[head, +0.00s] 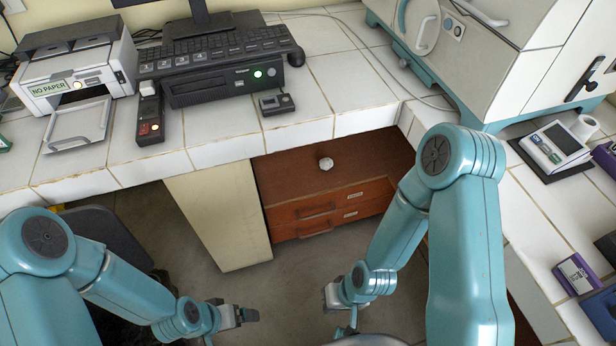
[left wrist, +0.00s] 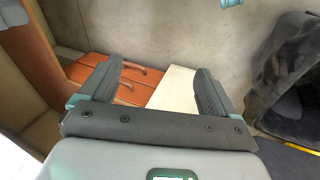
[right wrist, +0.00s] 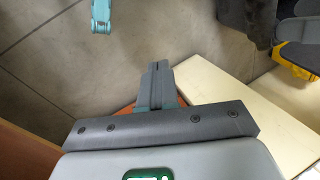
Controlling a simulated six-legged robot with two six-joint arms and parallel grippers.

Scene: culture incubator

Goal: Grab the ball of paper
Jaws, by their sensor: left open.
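A small crumpled white ball of paper (head: 326,164) sits on top of the low brown drawer cabinet (head: 285,172), under the worktop. My left gripper (head: 246,315) is low over the floor, in front of the cabinet and well apart from the ball. Its two fingers stand wide apart and empty in the left wrist view (left wrist: 160,68). My right gripper (head: 331,296) is also low over the floor, to the right of the left one. Its fingers are together with nothing seen between them in the right wrist view (right wrist: 158,68). The ball does not show in either wrist view.
The white tiled worktop (head: 215,118) overhangs the cabinet's back. A cream panel (head: 220,210) stands left of the cabinet. A dark chair (head: 110,235) is at the left. Worktop (head: 550,215) also runs along the right. Open floor (head: 290,270) lies in front of the drawers.

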